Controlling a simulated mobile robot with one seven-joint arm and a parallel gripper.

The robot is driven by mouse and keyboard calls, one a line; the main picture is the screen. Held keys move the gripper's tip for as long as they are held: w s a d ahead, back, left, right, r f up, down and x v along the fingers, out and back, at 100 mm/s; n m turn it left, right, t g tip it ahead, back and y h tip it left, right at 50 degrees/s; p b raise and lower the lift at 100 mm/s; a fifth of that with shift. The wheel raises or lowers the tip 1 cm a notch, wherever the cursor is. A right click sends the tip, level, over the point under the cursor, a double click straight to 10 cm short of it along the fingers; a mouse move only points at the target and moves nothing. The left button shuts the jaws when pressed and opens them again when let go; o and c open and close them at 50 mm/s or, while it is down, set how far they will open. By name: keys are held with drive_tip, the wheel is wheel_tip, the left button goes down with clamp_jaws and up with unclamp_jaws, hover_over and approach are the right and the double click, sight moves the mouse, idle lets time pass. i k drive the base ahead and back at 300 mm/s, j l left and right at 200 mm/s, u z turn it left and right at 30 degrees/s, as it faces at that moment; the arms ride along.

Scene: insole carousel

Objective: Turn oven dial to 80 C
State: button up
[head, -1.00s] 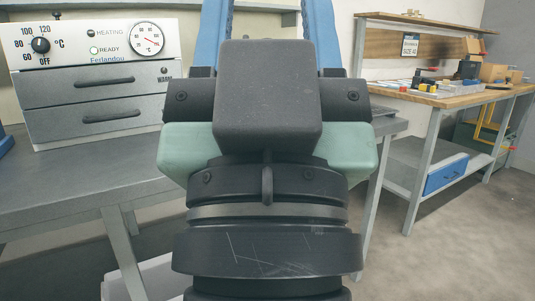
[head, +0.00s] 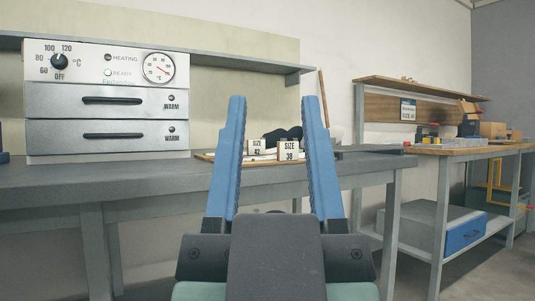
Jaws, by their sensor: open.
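The oven (head: 105,149) is a white and grey box at the left of the head view, with two drawers under its control panel. Its black dial (head: 59,62) sits at the panel's upper left, ringed by the marks 60, 80, 100, 120 and OFF. The dial's pointer is too small to read surely. A round gauge with a red needle (head: 159,69) is at the panel's right. The READY lamp (head: 108,72) looks green, the HEATING lamp dark. My gripper (head: 273,100) is open and empty, its blue fingers pointing up in the picture, right of the oven and apart from it.
The oven stands on a grey bench (head: 40,177). SIZE 42 and SIZE 38 cards (head: 289,151) stand on a board behind my fingers. A shelf (head: 250,64) runs above. A wooden-topped workbench (head: 450,151) is at the right, with open floor before it.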

sight(60, 61)
drive_tip(key=i+j, duration=0.1)
drive_tip(key=j, duration=0.55)
drive_tip(key=i+j, duration=0.1)
drive_tip(key=j, duration=0.5)
drive_tip(key=i+j, duration=0.1)
drive_tip(key=j, duration=0.55)
drive_tip(key=i+j, duration=0.1)
drive_tip(key=j, duration=0.55)
